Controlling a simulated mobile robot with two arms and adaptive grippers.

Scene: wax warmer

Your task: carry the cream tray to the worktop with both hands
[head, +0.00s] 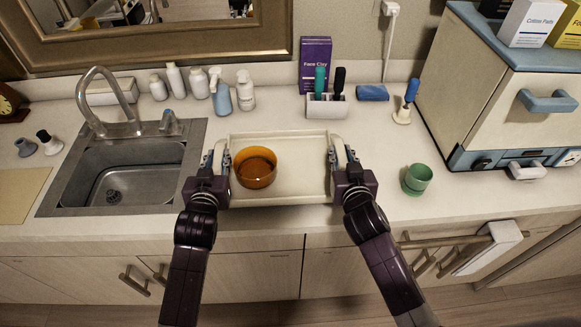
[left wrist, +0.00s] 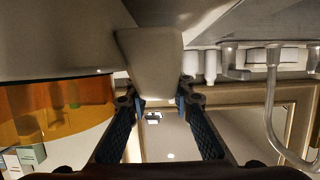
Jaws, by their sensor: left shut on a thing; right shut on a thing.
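The cream tray (head: 305,178) is at the worktop (head: 460,195), between the sink and the green cup. It looks level, with its near edge close to the counter's front edge. I cannot tell whether it touches the surface. An amber bowl (head: 257,178) stands in its left part. My left gripper (head: 220,160) is shut on the tray's left end, and my right gripper (head: 340,157) is shut on its right end. In the left wrist view, a pale handle (left wrist: 150,62) of the tray sits by the fingertips (left wrist: 160,105), with the bowl (left wrist: 55,108) at left.
A sink (head: 125,175) with a faucet lies to the left. White bottles (head: 246,92) and a holder with brushes (head: 327,106) stand behind the tray. A green cup (head: 416,179) is close to the right, before a large cream cabinet (head: 490,90). Bare worktop lies around the cup.

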